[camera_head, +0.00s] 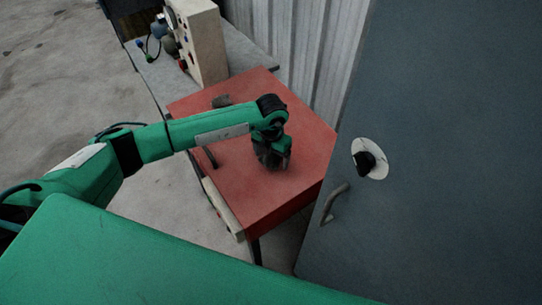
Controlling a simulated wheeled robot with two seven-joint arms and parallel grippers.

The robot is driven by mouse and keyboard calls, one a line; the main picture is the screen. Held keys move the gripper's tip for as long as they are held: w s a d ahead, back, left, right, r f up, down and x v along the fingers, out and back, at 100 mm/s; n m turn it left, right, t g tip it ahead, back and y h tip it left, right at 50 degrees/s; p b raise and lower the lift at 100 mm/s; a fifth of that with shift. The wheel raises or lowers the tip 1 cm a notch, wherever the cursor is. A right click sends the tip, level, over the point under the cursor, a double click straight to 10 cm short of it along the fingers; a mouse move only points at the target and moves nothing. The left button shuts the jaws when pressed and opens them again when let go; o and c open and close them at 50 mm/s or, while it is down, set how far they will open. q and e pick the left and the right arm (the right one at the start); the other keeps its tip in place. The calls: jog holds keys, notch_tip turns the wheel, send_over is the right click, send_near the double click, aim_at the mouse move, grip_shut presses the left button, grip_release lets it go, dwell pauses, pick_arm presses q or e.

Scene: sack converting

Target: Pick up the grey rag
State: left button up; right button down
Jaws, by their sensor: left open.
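A small dark grey lump (222,101), which looks like the grey rag, lies on the red tabletop (305,135) towards its back left. It is small and dim, so I cannot be sure what it is. My left arm reaches in from the left across the red top. My left gripper (272,160) points down over the middle of the top, nearer to me and to the right of the grey lump, apart from it. It is open; the dark fingers are hard to make out, and what lies right beneath them is hidden. My right gripper is out of view.
A dark bar-like thing (210,157) is at the red top's left side. A beige panel (203,42) with knobs and a gauge stands behind. A grey cabinet door (440,130) with a handle (333,202) rises close on the right. Corrugated wall (300,40) is behind.

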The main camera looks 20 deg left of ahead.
pick_arm(q)
jog(key=c, duration=1.1)
jog(key=shift+o, duration=0.2)
